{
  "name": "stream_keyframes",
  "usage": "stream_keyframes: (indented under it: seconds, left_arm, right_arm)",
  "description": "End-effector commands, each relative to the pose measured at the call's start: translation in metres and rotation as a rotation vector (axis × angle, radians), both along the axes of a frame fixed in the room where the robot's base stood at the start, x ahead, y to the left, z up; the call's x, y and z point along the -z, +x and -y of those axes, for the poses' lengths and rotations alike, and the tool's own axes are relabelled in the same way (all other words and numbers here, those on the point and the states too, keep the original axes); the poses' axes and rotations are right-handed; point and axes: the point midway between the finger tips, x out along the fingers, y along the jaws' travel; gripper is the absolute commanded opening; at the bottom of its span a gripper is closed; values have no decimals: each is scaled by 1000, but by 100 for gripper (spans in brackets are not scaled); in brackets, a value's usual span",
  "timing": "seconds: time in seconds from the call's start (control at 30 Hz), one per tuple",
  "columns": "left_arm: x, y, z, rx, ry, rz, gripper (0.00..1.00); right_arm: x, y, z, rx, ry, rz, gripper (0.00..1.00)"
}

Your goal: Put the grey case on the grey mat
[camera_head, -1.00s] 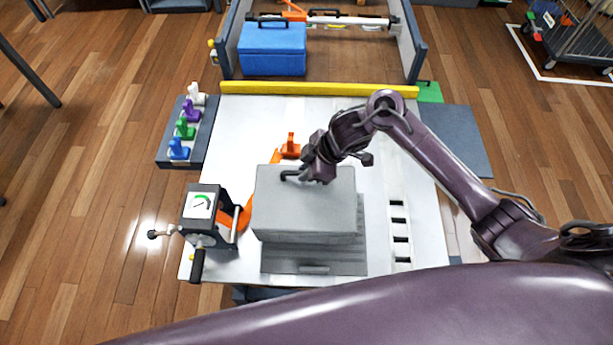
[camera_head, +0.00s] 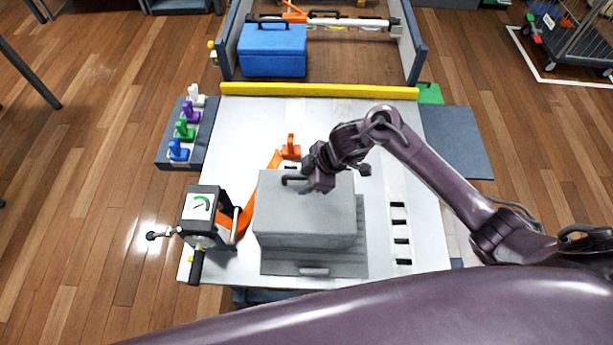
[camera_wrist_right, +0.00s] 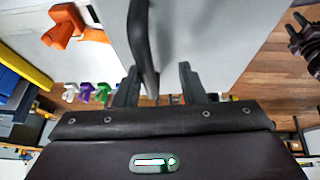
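The grey case (camera_head: 305,212) is a light grey box with a dark handle (camera_head: 295,179) on its lid. It appears to rest on the dark grey mat (camera_head: 315,268), which shows along the case's front and right sides; the contact beneath is hidden. My right gripper (camera_head: 308,186) is at the right end of the handle. In the right wrist view, its two fingers (camera_wrist_right: 157,88) stand apart with the dark handle (camera_wrist_right: 141,45) between them, nearer the left finger, and a gap at the right one. My left gripper is not in view.
A gauge device (camera_head: 200,210) with an orange strap stands left of the case. An orange clamp (camera_head: 291,148) is behind it. A yellow bar (camera_head: 320,91) crosses the table's back edge, with a blue case (camera_head: 273,50) beyond. The white table (camera_head: 245,125) is clear behind left.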

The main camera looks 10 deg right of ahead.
Motion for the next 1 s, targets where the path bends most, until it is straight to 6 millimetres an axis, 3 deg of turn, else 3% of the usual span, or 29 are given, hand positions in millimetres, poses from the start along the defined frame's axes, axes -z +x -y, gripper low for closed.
stream_keyframes:
  seconds: [0.37,0.8,1.0]
  left_arm:
    - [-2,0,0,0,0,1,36]
    - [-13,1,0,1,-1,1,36]
    - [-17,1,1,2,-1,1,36]
  right_arm:
    - [-6,1,2,0,1,5,36]
    - [-81,-16,36,1,-2,8,36]
    - [-104,-21,47,3,-2,7,36]
